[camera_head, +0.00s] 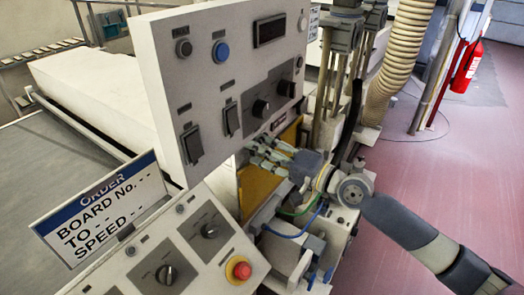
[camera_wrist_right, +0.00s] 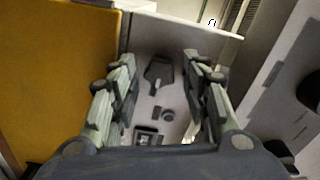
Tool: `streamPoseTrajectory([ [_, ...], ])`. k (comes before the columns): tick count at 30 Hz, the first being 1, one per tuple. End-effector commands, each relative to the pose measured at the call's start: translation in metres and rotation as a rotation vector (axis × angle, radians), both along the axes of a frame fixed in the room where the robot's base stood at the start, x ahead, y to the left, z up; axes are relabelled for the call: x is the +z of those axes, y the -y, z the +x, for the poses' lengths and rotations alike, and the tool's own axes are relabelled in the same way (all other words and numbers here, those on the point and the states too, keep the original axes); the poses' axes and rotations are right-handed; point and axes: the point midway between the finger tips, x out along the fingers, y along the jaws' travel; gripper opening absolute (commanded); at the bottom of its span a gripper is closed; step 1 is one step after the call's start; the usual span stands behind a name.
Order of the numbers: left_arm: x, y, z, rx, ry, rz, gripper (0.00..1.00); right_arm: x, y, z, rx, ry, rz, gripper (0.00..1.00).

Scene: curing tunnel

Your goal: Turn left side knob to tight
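My right gripper (camera_head: 264,154) reaches in from the right in the head view, its fingers pointing left beside the yellow panel (camera_head: 258,188). A pale panel beyond the fingers carries a dark paddle-shaped handle (camera_wrist_right: 158,74), a small round knob (camera_wrist_right: 168,114) and a square fitting (camera_wrist_right: 148,136). They look apart from the fingers. I cannot tell which is the left side knob. That panel is not clearly visible in the head view. My left gripper is not in view.
The upright control panel (camera_head: 215,85) stands close to the gripper, with dark knobs (camera_head: 260,108). A lower sloping panel has dial knobs (camera_head: 166,273) and a red emergency button (camera_head: 239,268). Red floor (camera_head: 450,160) is open at right.

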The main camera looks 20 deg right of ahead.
Motion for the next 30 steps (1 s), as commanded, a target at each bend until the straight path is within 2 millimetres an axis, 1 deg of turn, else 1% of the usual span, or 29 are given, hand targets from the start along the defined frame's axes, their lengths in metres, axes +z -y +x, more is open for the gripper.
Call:
streamPoseTrajectory([
  [11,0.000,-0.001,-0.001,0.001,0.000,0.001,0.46,-0.001,0.002,-0.003,0.000,0.000,-0.004,0.46],
  [14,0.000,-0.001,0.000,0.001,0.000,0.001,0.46,-0.001,0.007,-0.009,0.000,0.000,-0.004,0.46],
  [21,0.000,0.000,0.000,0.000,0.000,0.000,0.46,-0.002,0.026,-0.034,0.000,-0.004,-0.002,0.46],
  [30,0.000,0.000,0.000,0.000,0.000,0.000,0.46,-0.002,0.046,-0.060,-0.001,-0.004,0.001,0.46],
])
